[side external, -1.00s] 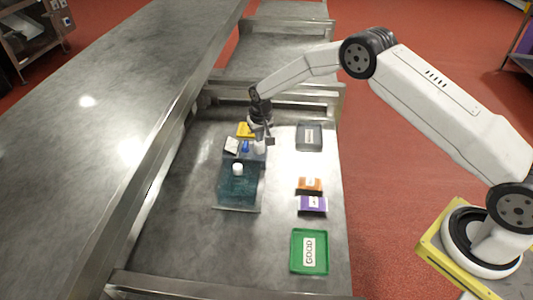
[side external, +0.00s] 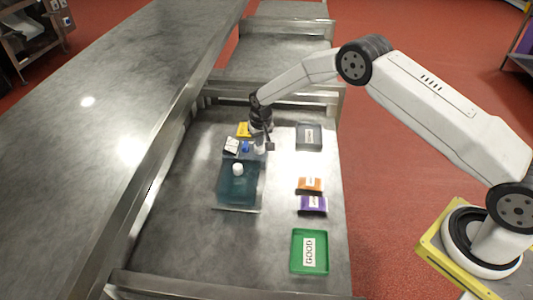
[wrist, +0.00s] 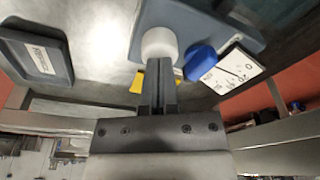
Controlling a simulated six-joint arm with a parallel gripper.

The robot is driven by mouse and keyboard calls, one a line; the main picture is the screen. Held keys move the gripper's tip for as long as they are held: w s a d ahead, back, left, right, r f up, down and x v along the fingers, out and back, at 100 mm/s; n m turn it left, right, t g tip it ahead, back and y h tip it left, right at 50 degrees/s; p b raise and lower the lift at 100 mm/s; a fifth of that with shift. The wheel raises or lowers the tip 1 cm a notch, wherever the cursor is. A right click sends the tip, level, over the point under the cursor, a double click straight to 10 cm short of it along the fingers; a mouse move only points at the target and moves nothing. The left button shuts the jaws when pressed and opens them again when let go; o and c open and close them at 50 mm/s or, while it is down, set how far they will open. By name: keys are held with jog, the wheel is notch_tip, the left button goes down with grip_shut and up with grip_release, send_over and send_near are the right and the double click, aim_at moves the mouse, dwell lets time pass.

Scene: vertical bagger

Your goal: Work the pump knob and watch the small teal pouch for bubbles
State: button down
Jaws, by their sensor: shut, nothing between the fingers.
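My gripper (side external: 264,144) is shut and empty, pointing down at the back of the clear tank. In the wrist view its fingertips (wrist: 160,63) are right at the white knob (wrist: 160,43); I cannot tell whether they touch it. The knob also shows below my gripper in the side view (side external: 260,150). A blue knob (wrist: 201,62) and a white gauge card (wrist: 233,68) are beside it. The tank (side external: 238,190) holds teal-blue liquid and has a white cap (side external: 238,169). I cannot make out a teal pouch or bubbles.
A yellow piece (side external: 243,129) lies behind the gauge. A grey tray (side external: 309,136) is at the back right. Orange (side external: 309,184) and purple (side external: 312,204) packets lie right of the tank, with a green GOOD tray (side external: 309,251) in front. The bench left of the tank is clear.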

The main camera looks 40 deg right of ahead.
jog(key=shift+r, duration=1.05)
jog(key=shift+f, duration=1)
jog(key=shift+r, duration=1.15)
notch_tip(320, 180, up, 6)
jog(key=shift+f, duration=0.15)
dwell(0.5)
jog(key=shift+s, duration=0.1)
